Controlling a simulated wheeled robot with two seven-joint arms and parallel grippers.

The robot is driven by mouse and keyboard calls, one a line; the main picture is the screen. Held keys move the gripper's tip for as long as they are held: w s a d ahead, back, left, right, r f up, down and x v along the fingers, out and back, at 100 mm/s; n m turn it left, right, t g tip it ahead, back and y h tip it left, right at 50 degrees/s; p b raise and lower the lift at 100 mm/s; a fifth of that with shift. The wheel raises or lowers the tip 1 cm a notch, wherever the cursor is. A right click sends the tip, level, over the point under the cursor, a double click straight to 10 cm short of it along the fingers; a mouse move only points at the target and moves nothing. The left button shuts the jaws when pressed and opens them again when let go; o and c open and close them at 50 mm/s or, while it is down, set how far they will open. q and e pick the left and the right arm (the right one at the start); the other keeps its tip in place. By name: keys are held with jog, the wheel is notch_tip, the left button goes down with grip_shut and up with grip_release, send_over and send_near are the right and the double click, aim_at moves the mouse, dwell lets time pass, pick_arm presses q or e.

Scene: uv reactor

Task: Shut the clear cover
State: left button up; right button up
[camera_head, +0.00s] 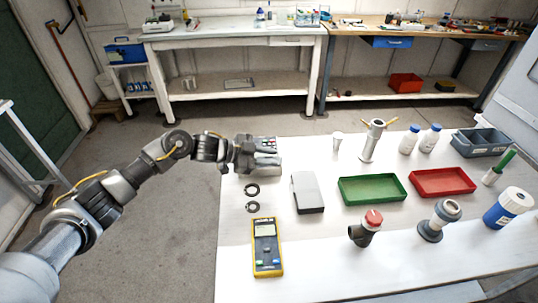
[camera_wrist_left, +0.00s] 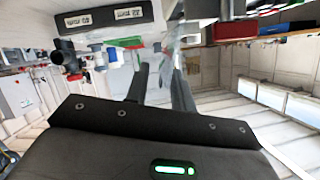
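I cannot make out the clear cover in the head view, where the gripper hides that corner. My right gripper is not in view.
A grey-white box (camera_head: 308,192), a green tray (camera_head: 345,200), a red tray (camera_head: 415,191) and a yellow meter (camera_head: 267,248) are on the table. A metal stand (camera_head: 371,142) stands behind. Floor left of the table is clear.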

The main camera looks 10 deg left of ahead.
pick_arm(q)
jog(key=shift+w+d, duration=0.1)
jog(key=shift+c, duration=0.5)
grip_shut()
